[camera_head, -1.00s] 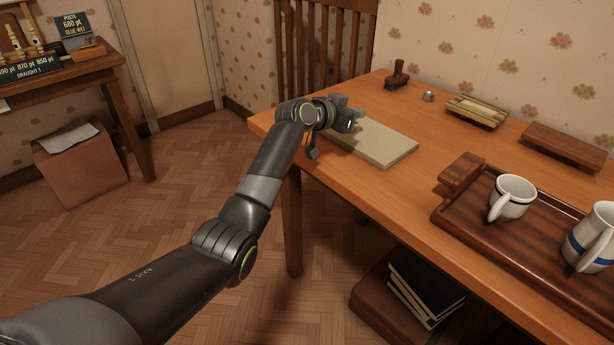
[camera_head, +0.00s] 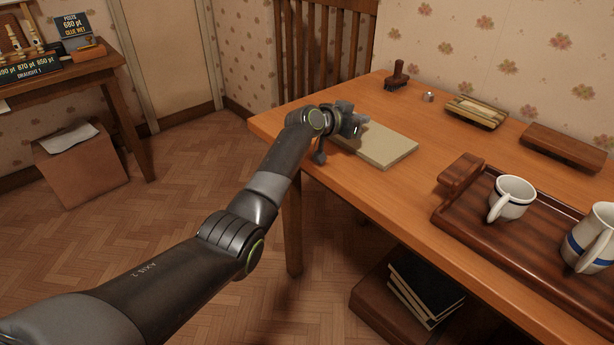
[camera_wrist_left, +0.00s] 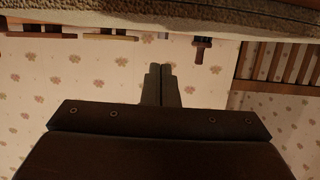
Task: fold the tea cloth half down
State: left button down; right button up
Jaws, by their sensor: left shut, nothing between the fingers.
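The tea cloth (camera_head: 384,147) is a pale beige-green flat rectangle lying on the near left part of the wooden table (camera_head: 420,120). My left gripper (camera_head: 361,122) is over the far left end of the cloth and hides that part. Whether it touches the cloth I cannot tell. In the left wrist view the two fingers (camera_wrist_left: 161,84) are shut together with nothing between them. A pale textured band (camera_wrist_left: 150,12), seemingly the cloth, crosses the top of that view. My right gripper is not in view.
A dark tray (camera_head: 462,222) with two mugs (camera_head: 512,196) (camera_head: 592,238) stands to the right. A stamp (camera_head: 397,76), a small metal piece (camera_head: 428,97), a slatted stand (camera_head: 477,112) and a wooden block (camera_head: 563,146) line the back. A chair (camera_head: 325,45) stands behind the table.

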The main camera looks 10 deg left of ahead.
pick_arm(q)
notch_tip(320, 180, up, 8)
jog(key=p, duration=0.5)
jog(key=shift+f, duration=0.1)
dwell(0.4)
